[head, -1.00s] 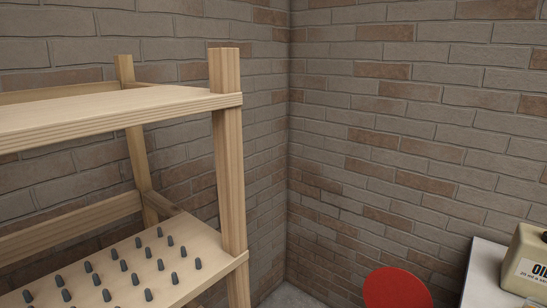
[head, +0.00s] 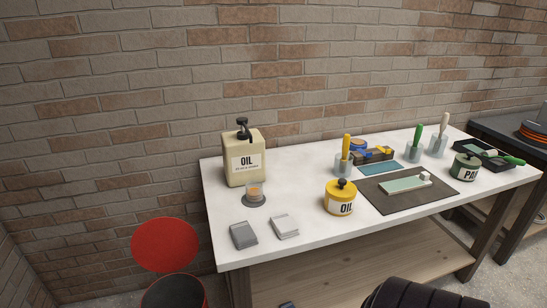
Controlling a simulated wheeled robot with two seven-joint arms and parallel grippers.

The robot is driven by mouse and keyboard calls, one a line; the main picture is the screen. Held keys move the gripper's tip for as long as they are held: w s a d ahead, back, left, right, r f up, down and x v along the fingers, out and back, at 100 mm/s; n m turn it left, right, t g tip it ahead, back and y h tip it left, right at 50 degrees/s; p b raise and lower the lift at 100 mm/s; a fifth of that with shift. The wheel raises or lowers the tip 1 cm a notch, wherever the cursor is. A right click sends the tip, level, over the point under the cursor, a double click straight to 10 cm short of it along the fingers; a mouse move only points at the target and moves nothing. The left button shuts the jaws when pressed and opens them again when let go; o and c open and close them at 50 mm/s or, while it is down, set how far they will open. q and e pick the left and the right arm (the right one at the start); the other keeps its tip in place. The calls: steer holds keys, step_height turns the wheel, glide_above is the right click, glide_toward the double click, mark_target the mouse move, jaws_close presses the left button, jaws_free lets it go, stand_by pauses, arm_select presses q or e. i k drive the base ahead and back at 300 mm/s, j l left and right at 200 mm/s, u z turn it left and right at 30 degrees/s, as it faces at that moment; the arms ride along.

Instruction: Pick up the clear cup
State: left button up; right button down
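A small clear cup (head: 254,189) with an amber tint inside stands upright on a dark round coaster (head: 253,202). It is near the left end of the white-topped table (head: 290,245), in front of the beige oil can (head: 243,160). Other clear containers, holding upright tools, stand farther right: one with a yellow handle (head: 346,145), one with a green handle (head: 416,136) and one with a pale handle (head: 443,126). Neither of my grippers is in view.
Two grey folded cloths (head: 243,236) lie in front of the cup. A yellow oil pot (head: 340,198) and a dark mat (head: 380,201) are to its right. A red bin with a round lid (head: 165,245) stands left of the table. A black ribbed shape is at the bottom edge.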

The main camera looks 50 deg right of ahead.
mark_target(254, 187)
steer(key=z, duration=1.5)
